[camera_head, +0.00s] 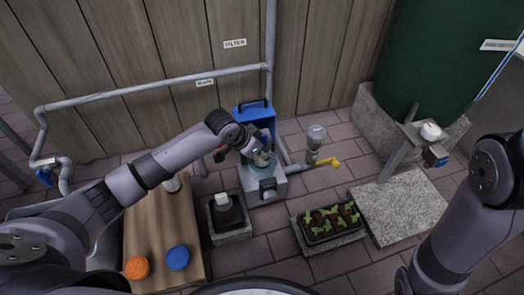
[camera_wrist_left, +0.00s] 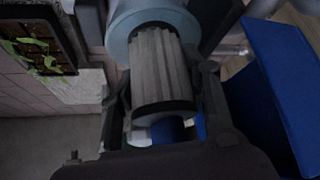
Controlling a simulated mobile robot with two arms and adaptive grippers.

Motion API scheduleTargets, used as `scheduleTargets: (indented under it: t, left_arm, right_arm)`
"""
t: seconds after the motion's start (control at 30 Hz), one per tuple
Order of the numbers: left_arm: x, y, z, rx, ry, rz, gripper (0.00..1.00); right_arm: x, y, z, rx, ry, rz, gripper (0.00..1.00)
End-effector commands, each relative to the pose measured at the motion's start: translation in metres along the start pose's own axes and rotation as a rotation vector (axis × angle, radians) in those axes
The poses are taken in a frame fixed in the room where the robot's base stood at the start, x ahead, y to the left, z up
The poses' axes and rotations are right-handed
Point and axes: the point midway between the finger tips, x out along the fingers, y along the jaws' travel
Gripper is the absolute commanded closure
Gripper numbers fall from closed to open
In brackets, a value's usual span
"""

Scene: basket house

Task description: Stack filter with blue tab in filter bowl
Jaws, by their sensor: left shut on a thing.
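My left gripper (camera_head: 258,150) is over the grey pump unit (camera_head: 266,192). In the left wrist view, the left gripper (camera_wrist_left: 165,88) has its fingers either side of a grey pleated filter (camera_wrist_left: 160,66) with dark end caps and is shut on it. A blue part, likely its tab, shows at the filter's near end (camera_wrist_left: 168,130). The filter's far end meets a pale grey-blue round body (camera_wrist_left: 150,14), which looks like the filter bowl; how far inside it sits is hidden. My right arm is at the right of the head view; its gripper is not seen.
A blue box (camera_head: 255,114) stands behind the pump. A yellow-handled valve (camera_head: 328,162) and a seedling tray (camera_head: 329,222) are to the right.

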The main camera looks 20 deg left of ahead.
Motion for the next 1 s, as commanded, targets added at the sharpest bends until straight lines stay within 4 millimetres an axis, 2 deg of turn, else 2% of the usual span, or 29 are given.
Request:
scheduleTargets:
  t: [0.37,0.4,0.67,1.0]
  left_arm:
    - [0.0073,0.0005,0.0043,0.001,0.001,0.0,0.86]
    - [0.0075,0.0005,0.0047,0.001,0.0,0.0,0.55]
    - [0.0073,0.0003,0.0047,0.001,0.0,0.0,0.37]
    - [0.0063,0.0,0.004,0.001,0.0,0.0,0.37]
  right_arm:
    - [-0.0025,0.0012,0.0049,0.002,-0.016,0.006,0.53]
    - [-0.0026,0.0012,0.0049,0.002,-0.016,0.006,0.53]
    - [-0.0028,0.0011,0.0048,0.002,-0.015,0.005,0.53]
    - [-0.004,0.0008,0.0045,0.002,-0.015,0.004,0.53]
